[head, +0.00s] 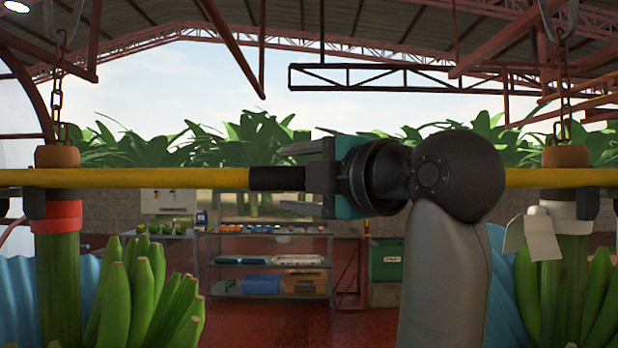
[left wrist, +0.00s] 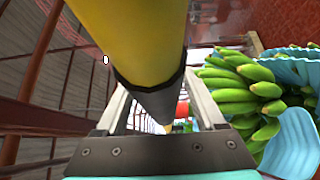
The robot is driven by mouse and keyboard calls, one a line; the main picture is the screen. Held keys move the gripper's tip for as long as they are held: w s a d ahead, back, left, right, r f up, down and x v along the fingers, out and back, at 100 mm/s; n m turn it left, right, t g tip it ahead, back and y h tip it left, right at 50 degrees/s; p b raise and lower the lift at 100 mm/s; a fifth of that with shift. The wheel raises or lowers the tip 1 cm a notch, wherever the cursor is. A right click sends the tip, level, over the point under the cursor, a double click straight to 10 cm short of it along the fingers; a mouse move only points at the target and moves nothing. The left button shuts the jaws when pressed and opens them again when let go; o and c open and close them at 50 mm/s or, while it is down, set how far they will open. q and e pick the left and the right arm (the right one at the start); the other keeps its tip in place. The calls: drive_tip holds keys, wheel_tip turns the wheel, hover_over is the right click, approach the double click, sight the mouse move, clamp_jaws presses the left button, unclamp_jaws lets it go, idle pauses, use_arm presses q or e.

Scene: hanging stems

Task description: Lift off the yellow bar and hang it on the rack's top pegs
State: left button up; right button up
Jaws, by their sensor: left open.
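The yellow bar (head: 130,178) runs level across the whole head view, with a black sleeve (head: 275,178) near its middle. Whether the fingers reach around the bar in depth is hard to tell. My arm hides part of the bar right of the sleeve. My right gripper and the rack's pegs cannot be made out.
Hanging stems with brown tops stand at left (head: 57,157) and right (head: 565,157), on chains. Green banana bunches (head: 145,300) hang below, also visible in the left wrist view (left wrist: 235,90). A grey shelf unit (head: 270,240) stands far behind on red floor.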

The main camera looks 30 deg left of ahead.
use_arm(q)
clamp_jaws()
idle(0.5)
